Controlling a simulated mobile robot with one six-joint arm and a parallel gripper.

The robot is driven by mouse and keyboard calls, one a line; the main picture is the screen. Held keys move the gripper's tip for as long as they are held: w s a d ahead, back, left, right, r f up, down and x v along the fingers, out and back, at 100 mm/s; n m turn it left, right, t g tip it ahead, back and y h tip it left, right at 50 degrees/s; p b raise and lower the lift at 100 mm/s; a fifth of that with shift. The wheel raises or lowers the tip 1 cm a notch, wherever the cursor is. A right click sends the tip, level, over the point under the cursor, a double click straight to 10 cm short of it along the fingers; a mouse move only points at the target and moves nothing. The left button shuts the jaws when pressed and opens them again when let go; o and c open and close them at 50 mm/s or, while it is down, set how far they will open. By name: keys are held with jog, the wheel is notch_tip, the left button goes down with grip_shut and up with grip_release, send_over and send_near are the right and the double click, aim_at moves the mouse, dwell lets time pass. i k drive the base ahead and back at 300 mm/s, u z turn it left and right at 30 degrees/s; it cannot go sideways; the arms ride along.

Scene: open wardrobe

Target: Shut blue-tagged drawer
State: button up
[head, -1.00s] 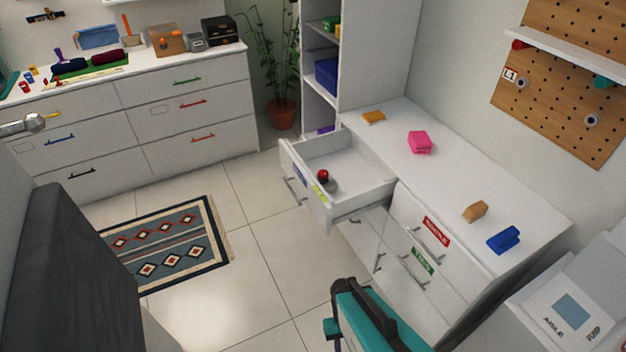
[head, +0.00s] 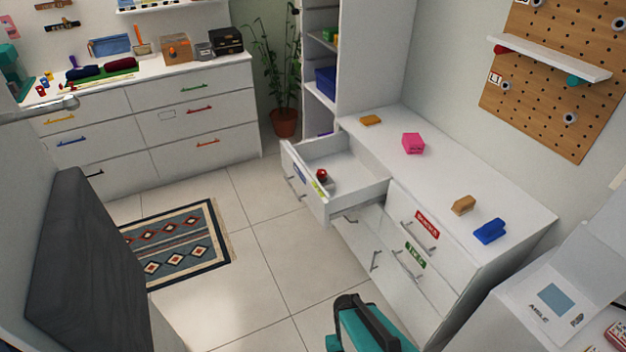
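A white drawer (head: 352,190) stands pulled out from the left end of the low white dresser. A blue tag (head: 299,174) shows on its front, with a yellow-green tag (head: 319,188) close beside it. A small red and dark object (head: 321,175) lies inside the drawer near its front. The drawer's front is seen steeply from above, so its handle and tags show only at a slant. My gripper is not in view.
Drawers with a red tag (head: 427,223) and a green tag (head: 415,254) are closed at right. A teal object with a black handle (head: 368,328) stands before the dresser. Tiled floor and a patterned rug (head: 180,246) lie left of the open drawer.

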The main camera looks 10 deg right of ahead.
aim_at(355, 181)
jog(key=z, duration=0.05)
jog(key=k, duration=0.5)
jog(key=u, duration=0.3)
jog(key=i, duration=0.9)
jog(key=u, duration=0.75)
